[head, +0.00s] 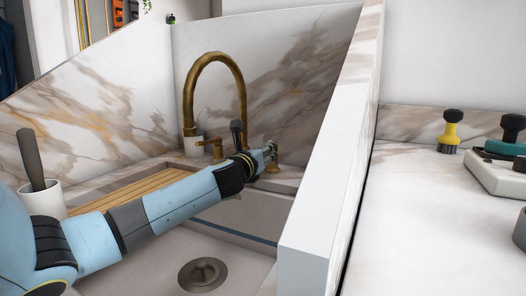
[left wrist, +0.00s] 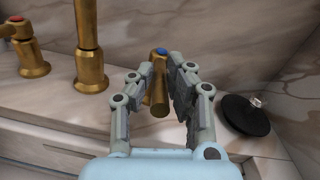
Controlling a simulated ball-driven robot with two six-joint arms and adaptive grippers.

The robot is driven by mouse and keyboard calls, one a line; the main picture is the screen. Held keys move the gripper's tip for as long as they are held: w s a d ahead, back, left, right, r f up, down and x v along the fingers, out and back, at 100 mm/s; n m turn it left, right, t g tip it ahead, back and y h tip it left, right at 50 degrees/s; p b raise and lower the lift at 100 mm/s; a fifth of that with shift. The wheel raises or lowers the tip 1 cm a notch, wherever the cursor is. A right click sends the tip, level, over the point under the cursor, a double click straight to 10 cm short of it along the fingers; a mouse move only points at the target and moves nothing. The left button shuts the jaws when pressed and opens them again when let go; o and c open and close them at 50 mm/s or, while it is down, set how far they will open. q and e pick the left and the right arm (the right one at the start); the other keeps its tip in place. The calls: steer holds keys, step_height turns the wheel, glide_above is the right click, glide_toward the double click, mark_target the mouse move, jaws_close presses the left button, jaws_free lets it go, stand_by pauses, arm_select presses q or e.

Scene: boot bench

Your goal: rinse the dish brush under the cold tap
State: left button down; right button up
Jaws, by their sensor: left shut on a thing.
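The brass cold tap (left wrist: 159,103) has a blue cap and stands between the fingers of my left gripper (left wrist: 160,80) in the left wrist view. The gripper is shut on it. In the head view my left gripper (head: 270,152) is at the back right of the sink, above the tap's brass base (head: 273,168). The brass spout (head: 242,88) arches up just left of it. I cannot tell for sure which thing is the dish brush. A dark handle (head: 30,155) stands in a white cup at the left. My right gripper is not in view.
The sink basin has a round drain (head: 203,273). A slatted wooden board (head: 120,196) lies behind my arm. A red-capped tap (left wrist: 20,35) is left of the spout.

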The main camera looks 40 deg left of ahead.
arm_select(q)
steer(key=shift+w+d+r+n+y, duration=0.1)
steer(key=shift+w+d+n+y, duration=0.05)
steer(key=shift+d+n+y, duration=0.3)
steer(key=shift+w+d+n+g+y, duration=0.1)
steer(key=shift+n+g+y, duration=0.3)
steer(key=shift+y, duration=0.2)
steer(key=shift+w+d+n+g+y, duration=0.1)
steer(key=shift+n+g+y, duration=0.3)
steer(key=shift+y, duration=0.15)
steer(key=c, duration=1.3)
jaws_free()
steer(key=shift+s+d, duration=0.1)
steer(key=shift+s, duration=0.05)
steer(key=v, duration=1.1)
steer(key=shift+s+d, duration=0.25)
